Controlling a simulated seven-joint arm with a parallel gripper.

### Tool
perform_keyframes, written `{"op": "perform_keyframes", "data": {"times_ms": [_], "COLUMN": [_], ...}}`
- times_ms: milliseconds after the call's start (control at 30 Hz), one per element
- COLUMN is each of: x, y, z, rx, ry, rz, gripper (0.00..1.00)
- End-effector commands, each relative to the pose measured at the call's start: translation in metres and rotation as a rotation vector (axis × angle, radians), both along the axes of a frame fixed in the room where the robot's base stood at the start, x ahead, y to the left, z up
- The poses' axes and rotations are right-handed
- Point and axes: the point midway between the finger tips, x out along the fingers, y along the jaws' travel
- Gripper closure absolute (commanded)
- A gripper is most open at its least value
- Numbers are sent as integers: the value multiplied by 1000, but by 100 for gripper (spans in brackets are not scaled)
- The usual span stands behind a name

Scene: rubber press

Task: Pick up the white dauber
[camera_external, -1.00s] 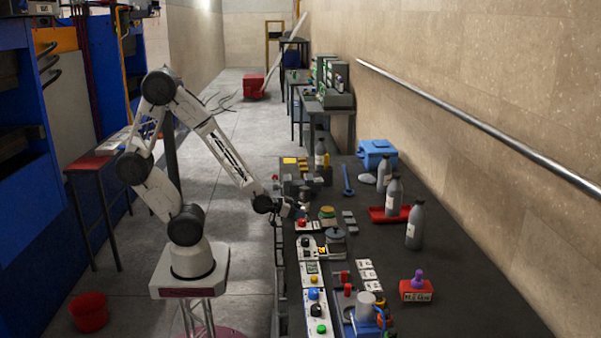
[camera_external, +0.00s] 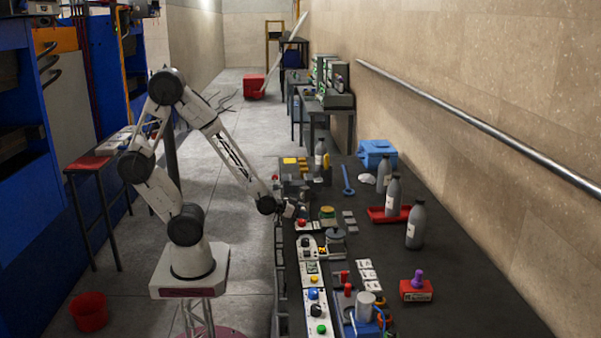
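No item can be made out surely as the white dauber. A small white lump (camera_external: 366,179) lies on the dark table in front of the blue box, and a pale cylinder (camera_external: 366,304) stands at the table's near end. My gripper (camera_external: 291,211) is over the table's left edge, close above small parts, left of and nearer than the white lump and well beyond the cylinder. The gripper is small and dark here, so its fingers and anything between them cannot be made out.
White button panels (camera_external: 313,280) line the table's left edge. Grey bottles (camera_external: 415,226) stand at the right by a red tray (camera_external: 377,214). A blue box (camera_external: 377,152) is farther back. A red block (camera_external: 416,291) with a purple knob sits near right. The table's right side is mostly clear.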

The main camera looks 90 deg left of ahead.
Motion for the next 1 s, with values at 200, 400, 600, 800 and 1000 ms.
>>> {"op": "perform_keyframes", "data": {"times_ms": [200,400,600,800,1000], "x": [0,0,0,0,-7], "y": [0,0,0,0,-1], "z": [0,0,4,18,37], "rx": [0,0,0,0,0], "ry": [0,0,-1,-1,-1], "rz": [0,0,0,0,0], "gripper": [83,84,84,84,84]}}
